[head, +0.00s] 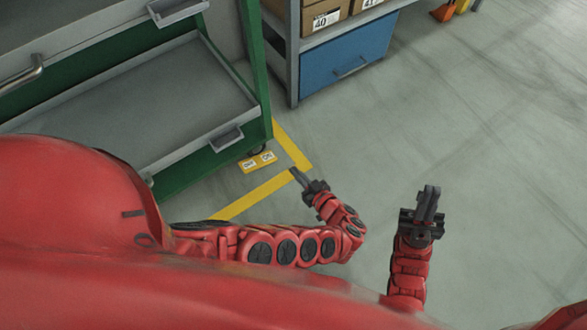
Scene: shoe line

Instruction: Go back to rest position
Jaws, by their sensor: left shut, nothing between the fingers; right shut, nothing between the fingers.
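My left gripper (298,175) is shut and empty. It is at the end of my bent red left arm, over the floor near the yellow floor line. My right gripper (430,193) is shut and empty. It is over bare floor, to the right of my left gripper and pointing away from my body. Neither gripper touches anything that I can see.
A green and grey cart (160,130) stands at the left, by yellow floor tape (292,147). A shelf with boxes (325,15) and a blue drawer (348,58) stands at the back. The grey floor (500,160) at the right is clear.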

